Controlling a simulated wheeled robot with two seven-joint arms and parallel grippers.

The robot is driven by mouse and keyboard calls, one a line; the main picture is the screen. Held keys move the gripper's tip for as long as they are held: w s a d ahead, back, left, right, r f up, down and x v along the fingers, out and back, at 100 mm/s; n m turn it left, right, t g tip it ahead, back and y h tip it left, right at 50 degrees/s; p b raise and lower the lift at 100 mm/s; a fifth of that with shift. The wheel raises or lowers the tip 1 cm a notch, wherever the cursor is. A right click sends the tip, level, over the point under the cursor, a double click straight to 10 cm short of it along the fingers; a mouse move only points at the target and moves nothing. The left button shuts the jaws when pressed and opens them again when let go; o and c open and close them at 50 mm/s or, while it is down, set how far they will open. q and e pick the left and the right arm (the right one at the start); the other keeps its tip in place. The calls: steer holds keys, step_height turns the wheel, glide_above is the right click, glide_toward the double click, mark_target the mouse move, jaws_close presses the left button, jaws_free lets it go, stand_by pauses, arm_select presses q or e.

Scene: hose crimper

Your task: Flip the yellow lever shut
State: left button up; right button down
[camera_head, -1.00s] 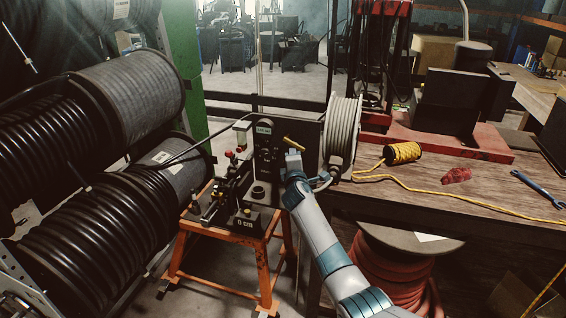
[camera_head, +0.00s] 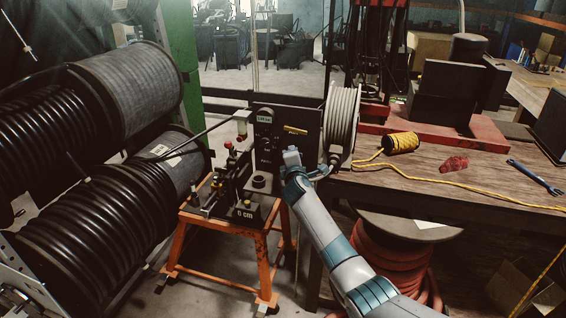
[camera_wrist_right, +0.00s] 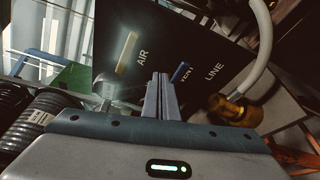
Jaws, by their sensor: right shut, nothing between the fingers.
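The yellow lever (camera_head: 295,130) sits on the dark upright panel (camera_head: 268,150) behind the small machine, lying nearly level with its right end slightly lower. In the right wrist view, a yellow bar (camera_wrist_right: 127,52) stands beside the word AIR, left of the fingers. My right gripper (camera_head: 291,152) is shut and empty, just below the lever, with a visible gap in the head view. In the right wrist view its fingers (camera_wrist_right: 160,82) are together in front of the panel, near a small blue piece (camera_wrist_right: 180,72). My left gripper is not in view.
The machine stands on an orange stool (camera_head: 225,228). A white hose reel (camera_head: 342,125) is close on the gripper's right. A brass fitting (camera_wrist_right: 234,108) with a pale hose shows in the wrist view. Large black hose spools (camera_head: 85,240) fill the left; a wooden bench (camera_head: 430,180) is at right.

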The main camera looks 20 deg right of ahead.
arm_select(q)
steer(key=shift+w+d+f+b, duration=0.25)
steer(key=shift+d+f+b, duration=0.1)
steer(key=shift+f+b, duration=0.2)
arm_select(e)
steer(key=s+a+r, duration=0.3)
steer(key=s+a, duration=0.1)
steer(key=s, duration=0.3)
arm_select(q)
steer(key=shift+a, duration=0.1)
arm_select(e)
steer(key=shift+s+r, duration=0.1)
